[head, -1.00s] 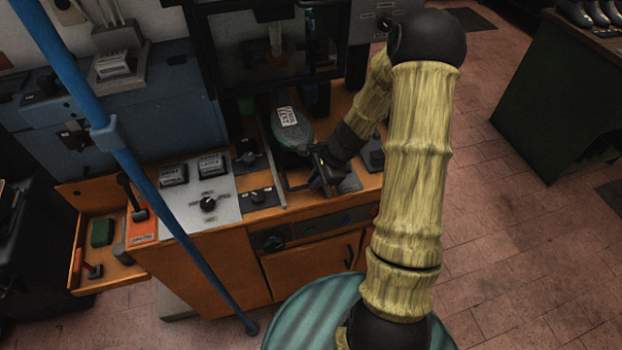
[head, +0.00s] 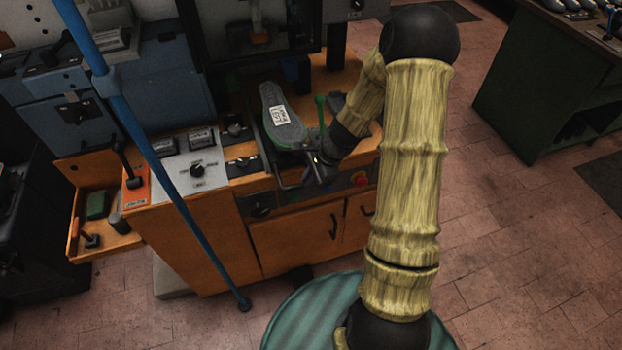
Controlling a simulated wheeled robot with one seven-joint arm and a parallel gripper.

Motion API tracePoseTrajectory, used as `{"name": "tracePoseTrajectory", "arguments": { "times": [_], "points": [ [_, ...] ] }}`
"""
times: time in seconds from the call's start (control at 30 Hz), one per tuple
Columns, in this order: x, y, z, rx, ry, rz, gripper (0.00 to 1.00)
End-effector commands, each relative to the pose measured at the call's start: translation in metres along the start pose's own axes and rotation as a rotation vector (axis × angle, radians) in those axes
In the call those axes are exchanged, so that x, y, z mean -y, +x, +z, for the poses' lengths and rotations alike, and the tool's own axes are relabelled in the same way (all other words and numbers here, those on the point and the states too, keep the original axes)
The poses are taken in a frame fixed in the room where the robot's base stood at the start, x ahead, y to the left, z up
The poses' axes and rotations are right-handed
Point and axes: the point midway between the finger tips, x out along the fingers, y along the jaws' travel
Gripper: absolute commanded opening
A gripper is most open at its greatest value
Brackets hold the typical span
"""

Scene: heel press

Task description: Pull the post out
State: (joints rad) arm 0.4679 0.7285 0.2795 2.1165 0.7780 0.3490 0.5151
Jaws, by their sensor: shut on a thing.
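The post stands on the orange press bench and carries a shoe, sole up, with a grey sole (head: 284,130) and a white label. The shoe hides most of the post. A dark bar (head: 289,184) juts out at the front below the shoe's near end. My gripper (head: 312,178) is at that bar, low at the bench's front edge, and is shut on what looks like the post's handle. The fingers are small and dark, so the exact grip is hard to see. The shoe lies in front of the dark press frame, its whole sole in view.
A blue pole (head: 150,150) slants across the left. An upright green rod (head: 320,115) stands right of the shoe. A red button (head: 358,179) sits on the bench front. An open orange drawer (head: 110,243) holds tools.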

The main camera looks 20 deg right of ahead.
Motion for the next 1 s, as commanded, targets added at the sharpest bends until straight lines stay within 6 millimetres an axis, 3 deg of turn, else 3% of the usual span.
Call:
{"name": "tracePoseTrajectory", "arguments": {
  "times": [0.27,0.3,0.4,0.77,1.0],
  "points": [
    [-0.005,0.002,0.002,0.006,-0.002,0.013,0.00],
    [-0.005,0.002,0.003,0.006,-0.002,0.014,0.18],
    [-0.005,0.002,0.002,0.006,-0.002,0.013,0.34],
    [-0.003,-0.003,-0.001,0.001,0.003,0.004,0.34],
    [-0.002,-0.032,-0.001,-0.001,0.002,0.002,0.34]
  ]
}}
